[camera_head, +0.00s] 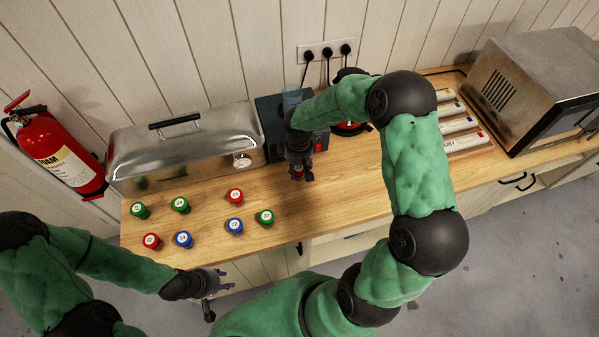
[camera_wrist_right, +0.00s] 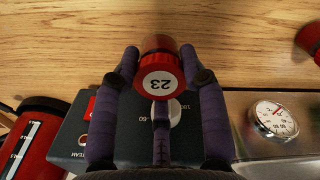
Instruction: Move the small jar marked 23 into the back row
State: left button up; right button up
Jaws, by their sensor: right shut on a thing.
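The small red jar marked 23 (camera_wrist_right: 161,82) is between the fingers of my right gripper (camera_wrist_right: 161,70), which is shut on it. Its lid faces the right wrist camera, with the number upside down. In the head view my right gripper (camera_head: 301,174) is in front of the dark machine, right of the other jars, and little of the red jar shows. The back row has a green jar (camera_head: 139,210), a green jar marked 24 (camera_head: 181,204) and a red jar (camera_head: 235,196). My left gripper (camera_head: 212,289) is off the counter's front edge, its jaw state unclear.
The front row has a red jar (camera_head: 151,241), two blue jars (camera_head: 183,239) (camera_head: 235,226) and a green jar (camera_head: 265,217). Behind stand a metal lidded box (camera_head: 190,150) and a dark machine (camera_head: 272,110). Bare wood lies between the red back-row jar and my right gripper.

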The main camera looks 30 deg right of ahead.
aim_at(299, 173)
jog(key=shift+w+d+f, duration=0.15)
jog(key=shift+d+f, duration=0.1)
jog(key=shift+f, duration=0.1)
jog(key=shift+w+f, duration=0.1)
jog(key=shift+f, duration=1.45)
jog(key=shift+f, duration=0.1)
jog(key=o, duration=0.9)
jog(key=shift+f, duration=0.1)
jog(key=shift+r, duration=0.2)
